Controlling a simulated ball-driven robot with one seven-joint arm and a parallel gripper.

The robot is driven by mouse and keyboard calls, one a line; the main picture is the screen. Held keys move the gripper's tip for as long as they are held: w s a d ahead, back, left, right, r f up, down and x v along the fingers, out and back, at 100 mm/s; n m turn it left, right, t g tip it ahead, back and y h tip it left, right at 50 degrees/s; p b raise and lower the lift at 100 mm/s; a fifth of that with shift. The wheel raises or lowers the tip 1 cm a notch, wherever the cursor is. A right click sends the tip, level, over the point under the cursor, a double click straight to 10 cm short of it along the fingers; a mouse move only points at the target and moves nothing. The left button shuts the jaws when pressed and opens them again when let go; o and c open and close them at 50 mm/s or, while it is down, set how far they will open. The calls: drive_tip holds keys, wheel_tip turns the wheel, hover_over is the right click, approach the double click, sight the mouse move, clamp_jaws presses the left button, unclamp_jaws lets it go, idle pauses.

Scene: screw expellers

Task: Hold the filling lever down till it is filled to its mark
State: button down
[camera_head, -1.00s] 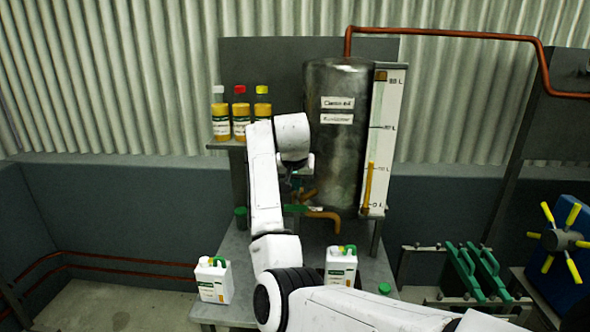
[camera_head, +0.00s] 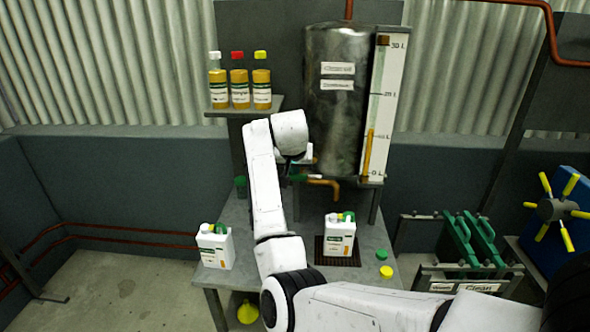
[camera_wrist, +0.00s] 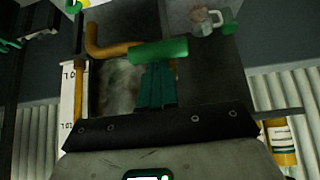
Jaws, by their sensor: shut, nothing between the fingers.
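The filling lever has a green handle (camera_head: 299,178) beside the bent copper spout (camera_head: 326,184) below the tank (camera_head: 336,110). My gripper (camera_wrist: 157,68) is shut and empty. In the wrist view its fingertips meet the edge of the green handle (camera_wrist: 158,50); whether they press on it is unclear. In the head view my wrist hides most of the gripper. A white jug (camera_head: 339,240) with a green handle stands upright on a dark grate (camera_head: 337,259) below the spout. Its mark and fill level cannot be made out, and no stream of oil is distinguishable.
A second white jug (camera_head: 214,248) stands at the bench's left front. Several bottles stand on a shelf (camera_head: 245,109). Green and yellow caps (camera_head: 386,271) lie right of the grate. A yellow funnel (camera_head: 248,312) is below the bench.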

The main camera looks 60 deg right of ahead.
drive_tip(key=shift+s+a+f+t+h+b, duration=0.15)
drive_tip(key=shift+f+h+b, duration=0.25)
drive_tip(key=shift+f+b, duration=0.4)
drive_tip(key=shift+a+f+t+h+b, duration=0.1)
drive_tip(key=shift+f+t+h+b, duration=0.25)
drive_tip(key=shift+f, duration=0.8)
drive_tip(key=shift+s+a+f+t+h+b, duration=0.15)
drive_tip(key=shift+f+h+b, duration=0.3)
drive_tip(key=shift+f+b, duration=0.4)
drive_tip(key=shift+f, duration=0.35)
drive_tip(key=shift+r, duration=0.2)
idle(2.9)
drive_tip(key=w+d+r+p+v, duration=0.1)
drive_tip(key=p+v, duration=0.1)
drive_tip(key=v, duration=1.1)
drive_tip(key=shift+r, duration=0.35)
